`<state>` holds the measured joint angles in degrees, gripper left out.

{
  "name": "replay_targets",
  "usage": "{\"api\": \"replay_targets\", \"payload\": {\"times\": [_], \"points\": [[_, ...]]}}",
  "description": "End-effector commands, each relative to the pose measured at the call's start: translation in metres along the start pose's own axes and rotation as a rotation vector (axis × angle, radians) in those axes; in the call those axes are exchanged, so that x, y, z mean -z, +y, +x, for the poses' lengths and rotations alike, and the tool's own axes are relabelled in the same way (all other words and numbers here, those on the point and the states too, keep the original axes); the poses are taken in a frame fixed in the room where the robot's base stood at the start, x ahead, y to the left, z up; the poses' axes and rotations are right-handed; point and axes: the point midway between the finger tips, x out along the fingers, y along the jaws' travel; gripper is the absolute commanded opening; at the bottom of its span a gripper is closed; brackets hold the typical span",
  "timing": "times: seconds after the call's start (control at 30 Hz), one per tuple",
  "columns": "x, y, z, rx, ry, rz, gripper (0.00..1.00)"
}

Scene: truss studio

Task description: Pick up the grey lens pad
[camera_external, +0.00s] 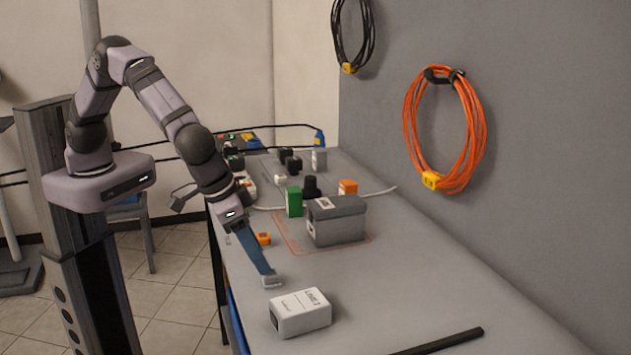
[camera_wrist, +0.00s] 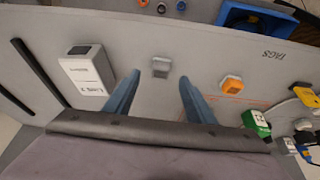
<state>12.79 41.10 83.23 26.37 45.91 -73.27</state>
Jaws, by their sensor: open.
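The grey lens pad (camera_wrist: 161,66) is a small pale grey block on the grey table. In the wrist view it lies between and just beyond the tips of my gripper (camera_wrist: 160,75), whose two blue fingers are apart and hold nothing. In the external view the lens pad (camera_external: 271,281) is at the fingertip end of my gripper (camera_external: 266,273), close to the table's near edge. From there I cannot tell whether the fingers touch it.
A white labelled box (camera_external: 300,313) stands close by; it also shows in the wrist view (camera_wrist: 86,76). An orange block (camera_wrist: 231,84) is on the other side. A grey case (camera_external: 337,222) and green block (camera_external: 294,201) stand farther back. A dark bar (camera_external: 437,342) lies up front.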

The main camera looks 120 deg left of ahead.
Motion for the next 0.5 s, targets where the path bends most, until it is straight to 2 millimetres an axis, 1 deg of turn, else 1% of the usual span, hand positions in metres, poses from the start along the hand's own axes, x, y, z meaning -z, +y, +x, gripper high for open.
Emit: {"api": "replay_targets", "payload": {"times": [0.17, 0.5], "points": [[0.001, -0.001, 0.007, 0.001, -0.001, -0.001, 0.5], [0.003, -0.002, 0.043, 0.001, -0.001, 0.0, 0.5]]}}
